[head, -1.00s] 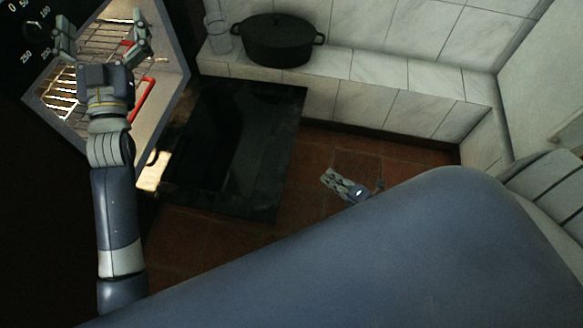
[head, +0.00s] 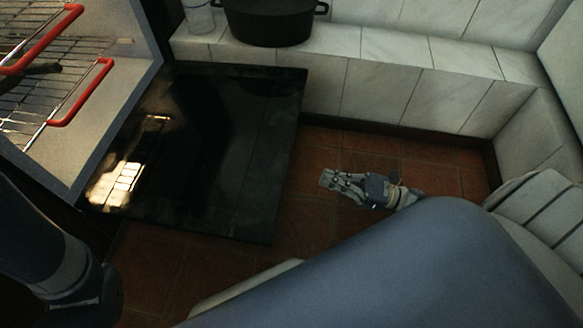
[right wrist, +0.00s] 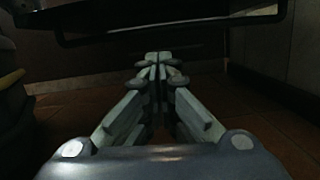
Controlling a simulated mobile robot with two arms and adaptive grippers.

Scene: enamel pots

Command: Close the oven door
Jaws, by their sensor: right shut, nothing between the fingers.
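The oven door (head: 215,150) is a dark glossy panel, folded down flat in front of the oven opening in the head view. The oven (head: 95,160) is at the left, with its lit inside and wire racks showing. My right gripper (head: 326,180) is shut and empty, low over the tiled floor just right of the door's outer edge, apart from it in the head view. In the right wrist view my right gripper (right wrist: 158,75) points forward under a dark overhanging panel (right wrist: 170,25), likely the door. My left gripper is out of the head view; only part of an arm shows lower left.
Red-handled racks (head: 85,95) are in the oven. A black pot (head: 268,20) and a glass (head: 199,16) stand on the white tiled ledge (head: 350,45) behind the door. The red-brown floor (head: 350,150) is clear around the right gripper.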

